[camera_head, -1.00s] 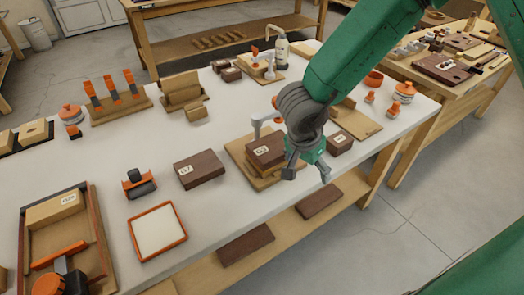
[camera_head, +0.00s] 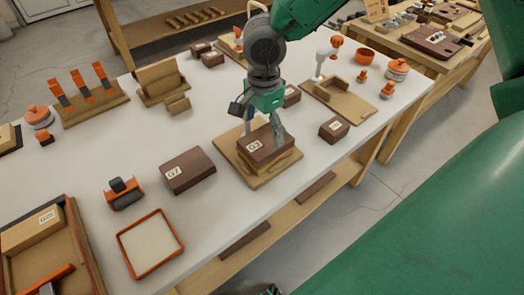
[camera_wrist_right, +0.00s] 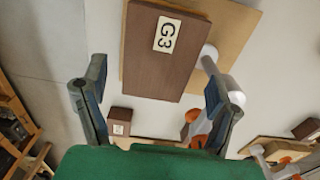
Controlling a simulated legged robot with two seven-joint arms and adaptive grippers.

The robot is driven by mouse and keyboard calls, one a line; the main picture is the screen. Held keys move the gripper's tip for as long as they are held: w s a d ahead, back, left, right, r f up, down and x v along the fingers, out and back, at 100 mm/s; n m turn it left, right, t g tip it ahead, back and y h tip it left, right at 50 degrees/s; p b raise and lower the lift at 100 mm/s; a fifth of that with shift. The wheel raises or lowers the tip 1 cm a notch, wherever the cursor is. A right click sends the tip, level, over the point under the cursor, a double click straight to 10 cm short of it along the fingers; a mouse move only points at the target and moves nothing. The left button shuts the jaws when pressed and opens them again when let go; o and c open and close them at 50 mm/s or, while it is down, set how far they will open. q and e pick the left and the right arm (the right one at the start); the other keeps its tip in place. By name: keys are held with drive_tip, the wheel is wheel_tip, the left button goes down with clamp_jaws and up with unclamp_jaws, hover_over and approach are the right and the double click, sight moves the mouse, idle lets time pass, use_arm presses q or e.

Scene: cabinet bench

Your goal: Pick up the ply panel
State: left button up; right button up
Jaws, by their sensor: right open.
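A flat dark brown block labelled G3 (camera_head: 265,146) lies on lighter wood pieces (camera_head: 270,163), stacked on a thin light wood board (camera_head: 228,160) on the white bench. I cannot tell which of these layers is the ply panel. My right gripper (camera_head: 259,124) is open and empty, fingers pointing down, just above and behind the G3 block. One finger overlaps the block's right end in the head view; contact is unclear. In the right wrist view the G3 block (camera_wrist_right: 162,50) lies beyond and between the open fingertips (camera_wrist_right: 154,75). My left gripper does not show.
A dark block G7 (camera_head: 187,170) lies left of the stack. A smaller dark block (camera_head: 334,129) lies to its right. An orange-rimmed tray (camera_head: 151,243) is at front left. A wood stand with a white post (camera_head: 322,65) stands behind right. Bare bench surrounds the stack's front left.

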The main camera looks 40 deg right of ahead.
sight(265, 140)
drive_tip(key=f, duration=0.2)
drive_tip(key=shift+w+d+f, duration=0.1)
drive_tip(key=shift+d+f, duration=0.2)
drive_tip(key=shift+d, duration=0.05)
drive_tip(key=shift+d+f, duration=0.2)
wheel_tip(265, 140, down, 4)
drive_tip(key=shift+f+b, duration=0.2)
drive_tip(key=shift+b, duration=0.55)
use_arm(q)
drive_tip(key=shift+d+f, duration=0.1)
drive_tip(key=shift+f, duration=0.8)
use_arm(e)
drive_tip(key=shift+a+f, duration=0.2)
drive_tip(key=shift+a, duration=0.1)
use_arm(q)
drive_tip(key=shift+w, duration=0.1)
use_arm(e)
drive_tip(key=shift+d, duration=0.15)
drive_tip(key=c, duration=0.7)
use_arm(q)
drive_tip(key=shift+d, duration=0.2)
use_arm(e)
drive_tip(key=shift+d, duration=0.15)
drive_tip(key=shift+c, duration=0.6)
drive_tip(key=shift+w, duration=0.1)
